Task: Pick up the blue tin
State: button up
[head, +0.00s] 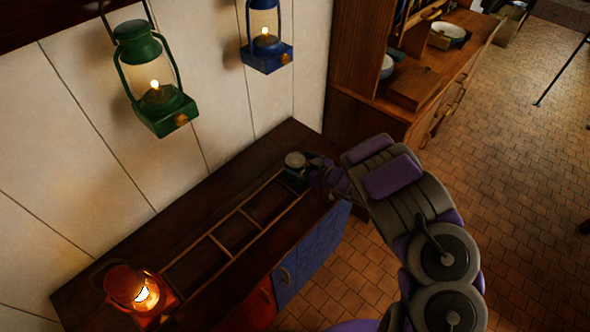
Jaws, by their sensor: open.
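A small round tin (295,161) with a pale top stands at the far right end of the dark counter, by the end of the wooden divider. Its side looks dull blue-grey in the dim light, and its lower part is partly hidden. My gripper (312,178) is open at the tin's right side, low over the counter. The fingers are small and dark here, so I cannot tell whether they touch the tin or reach around it.
The counter (120,282) holds a wooden divider (225,245) with several compartments and a lit red lantern (138,292) at its left end. Green (150,75) and blue (266,40) lanterns hang above. A wooden cabinet (400,95) stands behind. Tiled floor (530,150) is open at right.

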aim_at(291, 157)
jog(key=x, duration=0.3)
jog(key=b+x, duration=0.1)
jog(key=shift+w+a+r, duration=0.3)
jog(key=shift+w+a, duration=0.05)
jog(key=c, duration=1.3)
